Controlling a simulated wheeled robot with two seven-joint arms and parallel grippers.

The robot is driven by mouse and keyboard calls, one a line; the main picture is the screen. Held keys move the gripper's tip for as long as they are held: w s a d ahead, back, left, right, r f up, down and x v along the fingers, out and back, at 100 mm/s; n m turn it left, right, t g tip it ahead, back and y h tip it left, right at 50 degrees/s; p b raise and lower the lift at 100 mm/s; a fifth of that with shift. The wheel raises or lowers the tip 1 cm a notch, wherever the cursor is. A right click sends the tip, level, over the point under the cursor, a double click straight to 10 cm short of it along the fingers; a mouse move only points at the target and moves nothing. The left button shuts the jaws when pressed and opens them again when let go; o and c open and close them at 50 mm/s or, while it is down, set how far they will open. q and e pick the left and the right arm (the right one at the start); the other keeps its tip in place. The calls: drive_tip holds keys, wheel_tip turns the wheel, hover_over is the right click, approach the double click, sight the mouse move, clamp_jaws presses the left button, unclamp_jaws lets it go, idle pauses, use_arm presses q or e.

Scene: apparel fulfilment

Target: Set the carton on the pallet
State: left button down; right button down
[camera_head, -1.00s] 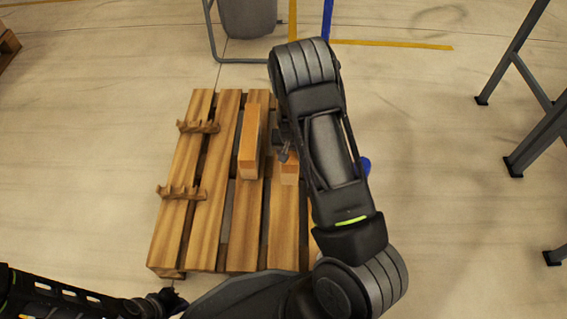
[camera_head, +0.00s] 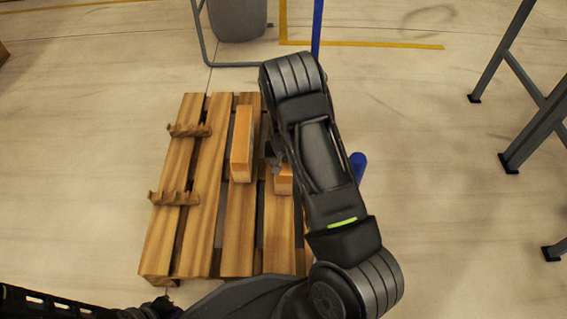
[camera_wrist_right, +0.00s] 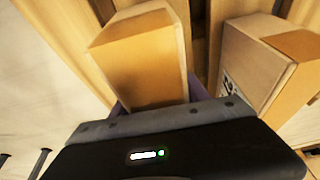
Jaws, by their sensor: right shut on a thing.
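The wooden pallet (camera_head: 203,210) lies on the floor in the middle of the head view. One carton (camera_head: 241,145) stands on it; it seems to be the carton (camera_wrist_right: 265,60) with a printed label at the right of the right wrist view. Another carton (camera_head: 284,181) shows partly beside my right arm and over the pallet, mostly hidden by that arm. My right gripper (camera_wrist_right: 150,105) is shut on this carton (camera_wrist_right: 140,60). I cannot tell whether its underside touches the slats. My left gripper (camera_head: 162,307) is low at the pallet's near left corner; its jaws are unclear.
Two brown notched pieces (camera_head: 174,197) lie on the pallet's left slats. A grey bin (camera_head: 237,18) in a metal frame stands behind. A blue post (camera_head: 318,28) rises at the back. Grey metal legs (camera_head: 535,130) stand at the right. The floor left of the pallet is clear.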

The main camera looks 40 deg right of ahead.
drive_tip(key=shift+f, duration=0.1)
drive_tip(key=c, duration=0.6)
unclamp_jaws()
drive_tip(key=shift+o, duration=0.2)
drive_tip(key=shift+s+r+p, duration=0.1)
drive_tip(key=shift+r+p, duration=0.2)
drive_tip(key=shift+r, duration=0.3)
drive_tip(key=p+v, duration=0.5)
drive_tip(key=v, duration=0.6)
drive_tip(key=shift+a, duration=0.1)
